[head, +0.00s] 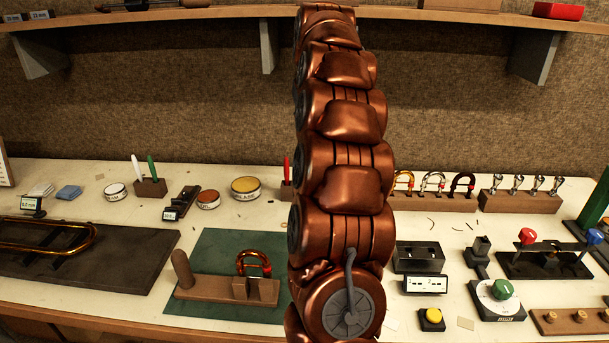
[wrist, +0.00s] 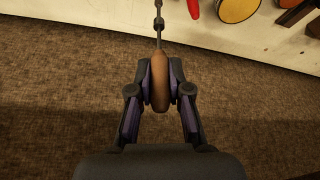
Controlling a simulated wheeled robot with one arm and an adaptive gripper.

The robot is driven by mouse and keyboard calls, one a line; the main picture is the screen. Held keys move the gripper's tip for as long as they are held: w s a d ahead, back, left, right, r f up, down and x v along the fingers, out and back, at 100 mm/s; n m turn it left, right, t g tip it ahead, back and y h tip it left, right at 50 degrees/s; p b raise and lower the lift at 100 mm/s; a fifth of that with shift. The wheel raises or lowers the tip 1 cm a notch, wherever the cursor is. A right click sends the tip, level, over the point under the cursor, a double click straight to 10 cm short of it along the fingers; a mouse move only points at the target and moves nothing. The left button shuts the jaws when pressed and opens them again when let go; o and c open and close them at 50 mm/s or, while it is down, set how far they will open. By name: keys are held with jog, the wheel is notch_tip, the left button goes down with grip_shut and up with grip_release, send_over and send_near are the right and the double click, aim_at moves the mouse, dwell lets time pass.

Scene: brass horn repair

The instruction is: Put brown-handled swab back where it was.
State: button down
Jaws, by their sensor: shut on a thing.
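The brown-handled swab shows in the wrist view, its brown handle (wrist: 159,92) clamped between the two fingertips of my gripper (wrist: 160,80). Its thin dark shaft (wrist: 158,30) extends away to the top edge of that view, where its far end is cut off. The swab is clear of the bench surface as far as I can see, with a brown textured surface behind it. In the head view my arm fills the middle, and neither my gripper nor the swab shows there.
The upper shelf (head: 220,15) spans the back wall, with a dark long tool (head: 135,5) at its left and a red box (head: 558,11) at its right. The bench (head: 110,172) below is crowded with tins, a horn tube (head: 45,246), a green mat (head: 215,250) and several fixtures.

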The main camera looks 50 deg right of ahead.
jog(key=shift+s+a+f+p, duration=0.1)
jog(key=shift+f+p, duration=0.6)
jog(key=shift+f, duration=3.85)
jog(key=c, duration=1.3)
grip_release()
jog(key=shift+f, duration=0.15)
jog(key=shift+o, duration=1)
jog(key=shift+r, duration=0.2)
jog(key=b+v, duration=0.1)
jog(key=v, duration=1.1)
jog(key=shift+b, duration=0.4)
